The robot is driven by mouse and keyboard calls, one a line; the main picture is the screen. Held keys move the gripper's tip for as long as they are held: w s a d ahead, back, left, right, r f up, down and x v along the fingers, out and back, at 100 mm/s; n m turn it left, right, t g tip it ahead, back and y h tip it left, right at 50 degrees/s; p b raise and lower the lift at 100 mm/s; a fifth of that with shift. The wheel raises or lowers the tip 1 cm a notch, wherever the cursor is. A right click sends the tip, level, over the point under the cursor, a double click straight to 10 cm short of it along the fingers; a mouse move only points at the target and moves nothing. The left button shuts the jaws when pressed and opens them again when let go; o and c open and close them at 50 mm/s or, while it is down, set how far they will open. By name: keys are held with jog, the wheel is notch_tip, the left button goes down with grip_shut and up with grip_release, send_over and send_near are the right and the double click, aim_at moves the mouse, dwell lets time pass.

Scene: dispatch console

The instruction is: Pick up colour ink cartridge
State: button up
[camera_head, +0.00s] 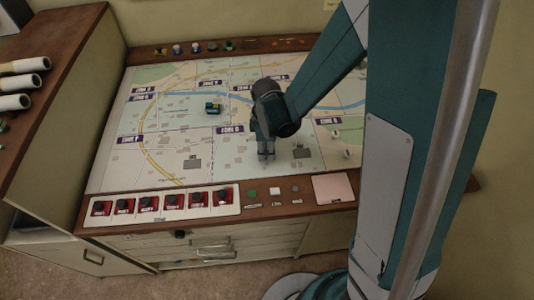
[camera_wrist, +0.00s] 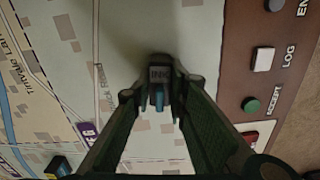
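In the head view my gripper (camera_head: 266,152) points down at the lower middle of the map board (camera_head: 120,170). The fingers and wrist largely hide the cartridge there. I cannot tell whether both fingertips press on it or a thin gap is left, or whether it touches the board.
A small teal and yellow block (camera_head: 212,108) sits on the map left of my gripper. A row of red-based switches (camera_head: 146,203) and small buttons (camera_head: 252,193) line the front edge. A pink pad (camera_head: 334,188) is at front right. The map's left side is mostly clear.

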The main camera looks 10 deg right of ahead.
aim_at(266, 148)
jog(key=shift+r, duration=0.15)
jog(key=shift+r+p, duration=0.5)
jog(key=shift+r, duration=4.4)
